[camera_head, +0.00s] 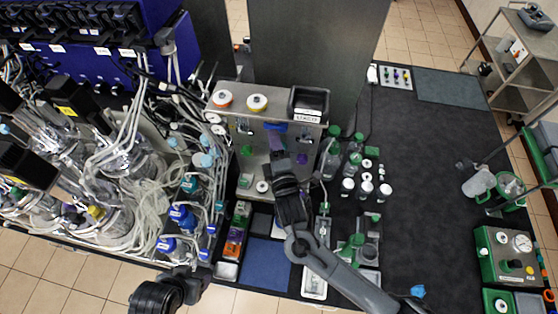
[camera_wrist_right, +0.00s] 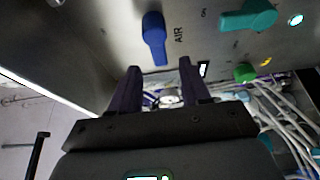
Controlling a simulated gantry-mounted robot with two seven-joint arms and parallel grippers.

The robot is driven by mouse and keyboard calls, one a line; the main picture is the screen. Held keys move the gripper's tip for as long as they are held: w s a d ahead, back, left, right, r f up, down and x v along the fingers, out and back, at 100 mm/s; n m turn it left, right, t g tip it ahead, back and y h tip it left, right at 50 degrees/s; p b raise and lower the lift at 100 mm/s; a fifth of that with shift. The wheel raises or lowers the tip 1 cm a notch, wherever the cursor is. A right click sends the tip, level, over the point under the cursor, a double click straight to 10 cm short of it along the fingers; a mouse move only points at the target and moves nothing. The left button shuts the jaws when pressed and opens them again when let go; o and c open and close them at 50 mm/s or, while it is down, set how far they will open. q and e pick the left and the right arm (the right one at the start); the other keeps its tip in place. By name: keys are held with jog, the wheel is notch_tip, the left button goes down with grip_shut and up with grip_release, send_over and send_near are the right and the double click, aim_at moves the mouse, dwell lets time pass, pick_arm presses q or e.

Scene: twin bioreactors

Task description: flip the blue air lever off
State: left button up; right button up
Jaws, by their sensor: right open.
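The blue air lever (camera_wrist_right: 154,40) is on the metal panel in the right wrist view, beside the printed word AIR. Its narrow end points down in that view, toward my fingers. In the head view, blue shows on the front of the steel box (camera_head: 226,135), just above my right gripper (camera_head: 277,146). My right gripper (camera_wrist_right: 161,78) is open and empty. Its two dark fingers are spread below the lever's end in the wrist view, with a visible gap to the lever. Part of my left arm shows at the bottom of the head view; its gripper does not.
A teal lever (camera_wrist_right: 248,17) and a green knob (camera_wrist_right: 245,72) are on the same panel. Tubing (camera_wrist_right: 285,112) runs close by at the right. In the head view, bottles (camera_head: 332,150) stand right of the box. The dark bench mat (camera_head: 430,160) is largely clear farther right.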

jog(key=shift+s+d+b, duration=0.2)
jog(key=shift+s, duration=0.75)
jog(key=shift+s+d+b, duration=0.2)
jog(key=shift+s, duration=0.8)
jog(key=shift+s+d+b, duration=0.2)
jog(key=shift+s, duration=0.75)
jog(key=s+d+f+m+g+h, duration=0.2)
jog(key=s+d+f+m+g, duration=0.5)
jog(key=s+d+f, duration=0.7)
jog(key=s+d+m+g+h, duration=0.1)
jog(key=s+d+m+g, duration=0.6)
jog(key=s+m, duration=0.4)
jog(key=shift+s, duration=0.65)
